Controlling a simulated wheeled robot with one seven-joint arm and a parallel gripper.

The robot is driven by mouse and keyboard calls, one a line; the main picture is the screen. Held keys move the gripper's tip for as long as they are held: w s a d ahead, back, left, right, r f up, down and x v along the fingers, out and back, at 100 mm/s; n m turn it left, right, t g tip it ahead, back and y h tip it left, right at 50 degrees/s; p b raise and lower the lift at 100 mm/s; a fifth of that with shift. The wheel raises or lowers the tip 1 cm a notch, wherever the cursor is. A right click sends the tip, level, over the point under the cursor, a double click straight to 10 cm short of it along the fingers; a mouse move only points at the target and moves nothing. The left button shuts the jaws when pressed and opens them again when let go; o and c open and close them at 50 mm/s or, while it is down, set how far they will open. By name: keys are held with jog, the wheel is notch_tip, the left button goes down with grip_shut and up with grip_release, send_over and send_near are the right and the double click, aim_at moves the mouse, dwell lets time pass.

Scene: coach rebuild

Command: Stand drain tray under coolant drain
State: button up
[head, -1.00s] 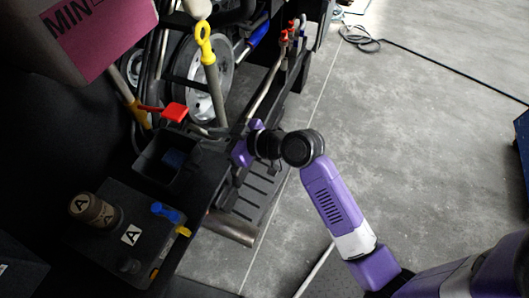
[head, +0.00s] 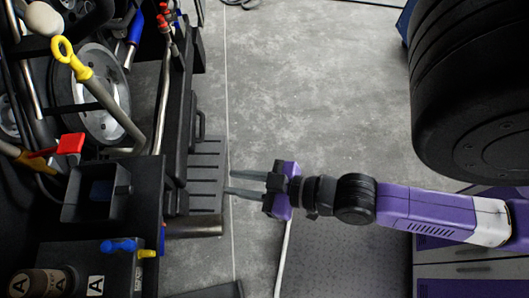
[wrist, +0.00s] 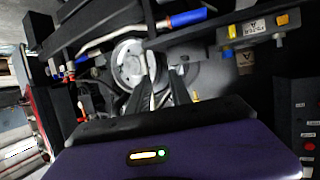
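My gripper (head: 228,181) is in the middle of the head view, pointing left. Its two grey fingers are apart with nothing visible between them. Their tips are close to the right edge of a dark slatted platform (head: 207,160) low beside the machine; whether they touch it is unclear. I cannot tell if this platform is the drain tray. An open black box (head: 97,205) with something blue inside sits on the machine's ledge at left. I cannot identify the coolant drain for sure; a blue-handled tap (head: 118,245) and red-handled fittings (head: 165,18) show. The fingers also show in the wrist view (wrist: 160,75).
A large black tyre (head: 470,90) fills the upper right. A dark floor mat (head: 345,265) lies below my arm. The grey floor (head: 310,80) in the middle is clear.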

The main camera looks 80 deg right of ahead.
jog(key=s+a+r+t, duration=0.1)
jog(key=s+a+r, duration=0.1)
jog(key=s+r, duration=0.4)
jog(key=shift+s+r+y, duration=0.15)
jog(key=shift+r+y, duration=0.05)
jog(key=shift+y, duration=0.2)
